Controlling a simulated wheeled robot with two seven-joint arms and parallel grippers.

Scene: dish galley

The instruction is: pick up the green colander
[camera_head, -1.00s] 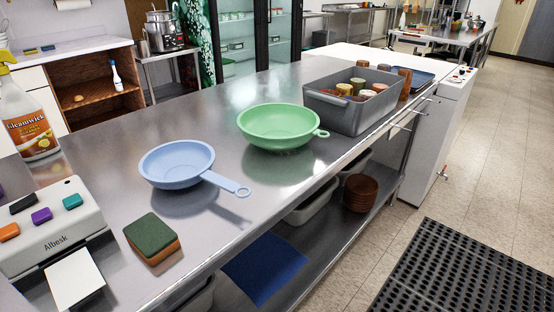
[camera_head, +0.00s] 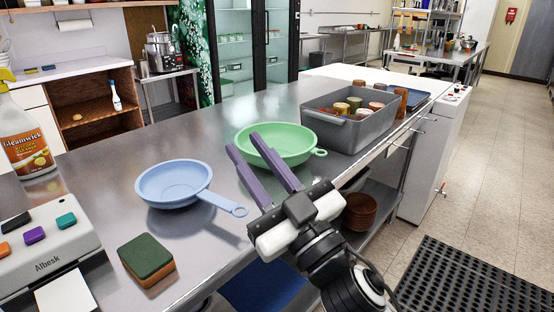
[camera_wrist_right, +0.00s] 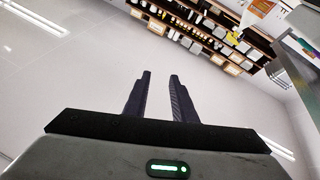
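The green colander (camera_head: 290,147) rests on the steel counter in the head view, with its looped handle pointing right. My right gripper (camera_head: 247,145) has come in from the lower right. Its two purple fingers are spread apart and hide part of the colander's left side and rim. I cannot tell from this view how far above the counter the fingers are. In the right wrist view the fingers (camera_wrist_right: 154,98) are apart with nothing between them, and the colander does not show there. My left gripper is in neither view.
A blue pan-shaped strainer (camera_head: 174,183) lies left of the colander, its handle near my right gripper. A grey bin (camera_head: 350,136) with several cups stands behind right. A green and orange sponge (camera_head: 147,257), a label device (camera_head: 50,262) and a spray bottle (camera_head: 22,135) are at left.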

